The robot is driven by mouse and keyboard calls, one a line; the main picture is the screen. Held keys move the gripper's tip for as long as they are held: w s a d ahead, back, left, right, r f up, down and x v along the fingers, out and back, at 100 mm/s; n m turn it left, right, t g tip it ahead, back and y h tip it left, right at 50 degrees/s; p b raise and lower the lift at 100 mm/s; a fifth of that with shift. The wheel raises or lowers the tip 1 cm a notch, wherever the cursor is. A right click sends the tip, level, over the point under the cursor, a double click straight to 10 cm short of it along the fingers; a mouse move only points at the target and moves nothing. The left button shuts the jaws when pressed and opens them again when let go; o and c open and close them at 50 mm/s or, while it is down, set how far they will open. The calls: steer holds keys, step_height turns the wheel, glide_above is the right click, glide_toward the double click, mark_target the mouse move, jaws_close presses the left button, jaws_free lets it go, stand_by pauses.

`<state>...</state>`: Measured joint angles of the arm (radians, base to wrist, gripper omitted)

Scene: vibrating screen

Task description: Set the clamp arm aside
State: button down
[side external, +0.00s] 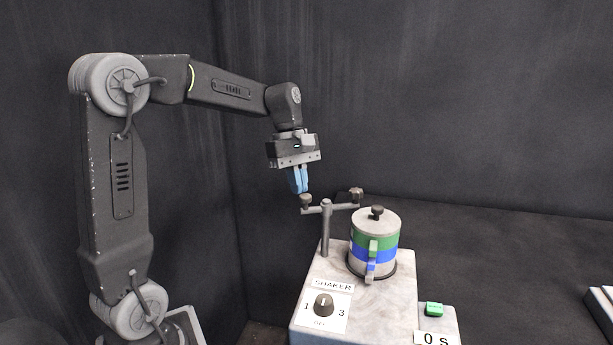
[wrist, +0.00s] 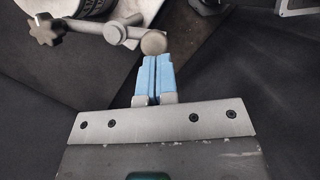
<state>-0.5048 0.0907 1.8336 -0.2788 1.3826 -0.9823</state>
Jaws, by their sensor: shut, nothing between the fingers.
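The clamp arm (side external: 336,208) is a grey bar on an upright post (side external: 325,238) at the back left of the shaker, with a round knob (side external: 306,200) at its left end and a dark knob (side external: 356,193) at its right end. In the side view it stands behind and to the left of the sieve stack, not over its lid. My gripper (side external: 301,191) is shut and empty, its blue fingers just above the round knob. In the wrist view the fingertips (wrist: 154,56) are close to the round knob (wrist: 154,42); I cannot tell whether they touch it. The clamp arm (wrist: 87,27) runs left from there.
The sieve stack (side external: 375,243), with green and blue bands and a knobbed lid (side external: 376,219), stands on the shaker (side external: 345,287). A dial (side external: 323,304) and a green button (side external: 434,308) are at the front.

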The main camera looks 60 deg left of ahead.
steer(key=d+n+t, duration=0.1)
steer(key=n, duration=0.2)
steer(key=s+d+n+t, duration=0.1)
steer(key=d+n, duration=0.1)
steer(key=n, duration=0.1)
steer(key=d+n+y, duration=0.1)
steer(key=d+n, duration=0.1)
steer(key=n, duration=0.1)
steer(key=shift+s+d+f+n+t, duration=0.1)
steer(key=shift+s+d+n+t, duration=0.15)
steer(key=shift+n+t, duration=0.15)
steer(key=shift+d, duration=0.1)
stand_by(0.8)
glide_toward(307, 197)
steer(key=s+r, duration=0.1)
steer(key=s, duration=0.2)
steer(key=s+r, duration=0.1)
steer(key=shift+s+r, duration=0.15)
steer(key=shift+r, duration=0.25)
